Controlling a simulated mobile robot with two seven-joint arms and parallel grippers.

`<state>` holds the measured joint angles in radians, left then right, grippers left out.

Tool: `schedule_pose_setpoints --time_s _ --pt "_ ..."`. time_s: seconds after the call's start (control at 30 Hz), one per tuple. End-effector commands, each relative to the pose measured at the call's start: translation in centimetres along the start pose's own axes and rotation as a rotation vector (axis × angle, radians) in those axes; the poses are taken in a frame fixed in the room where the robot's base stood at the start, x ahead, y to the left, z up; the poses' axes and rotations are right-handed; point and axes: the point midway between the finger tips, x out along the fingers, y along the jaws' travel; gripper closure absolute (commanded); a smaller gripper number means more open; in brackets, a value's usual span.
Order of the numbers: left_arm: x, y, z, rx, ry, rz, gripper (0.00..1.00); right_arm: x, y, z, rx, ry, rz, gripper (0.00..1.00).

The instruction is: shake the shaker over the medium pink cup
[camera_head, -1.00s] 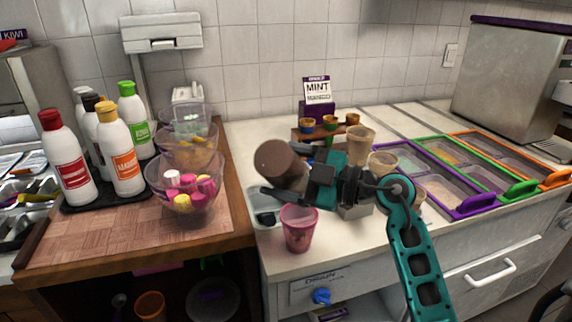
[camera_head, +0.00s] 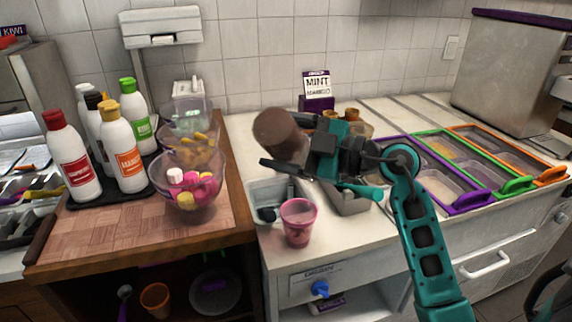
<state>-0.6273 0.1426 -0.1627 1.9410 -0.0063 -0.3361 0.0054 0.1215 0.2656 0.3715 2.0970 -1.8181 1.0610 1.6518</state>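The pink cup (camera_head: 298,224) stands upright on the white counter near its front edge. The brown shaker (camera_head: 279,134) is held tilted above and behind the cup, its rounded end toward the upper left. My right gripper (camera_head: 298,150) is shut on the shaker; its fingers are partly hidden behind the shaker and the wrist. I cannot see any topping falling. My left gripper is not in view.
A dark-wood board with sauce bottles (camera_head: 122,150) and stacked glass bowls (camera_head: 188,186) is at the left. A metal bin (camera_head: 268,192) sits behind the cup. Lidded topping trays (camera_head: 440,186) with coloured frames are at the right. A mint sign (camera_head: 317,88) stands behind.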

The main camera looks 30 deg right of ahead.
Motion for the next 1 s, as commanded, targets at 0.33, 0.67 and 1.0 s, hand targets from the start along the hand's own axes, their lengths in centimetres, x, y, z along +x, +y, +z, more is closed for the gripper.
schedule_pose_setpoints --time_s 0.33,0.67,1.0 --pt "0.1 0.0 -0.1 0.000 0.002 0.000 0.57 0.0 1.4 -1.4 -0.002 0.002 0.001 0.65" --pt "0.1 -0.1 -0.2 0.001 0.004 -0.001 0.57 0.0 1.4 -1.5 -0.001 0.002 0.001 0.65" --pt "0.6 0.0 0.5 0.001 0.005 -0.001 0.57 0.0 0.2 -0.2 0.003 -0.001 -0.001 0.65"
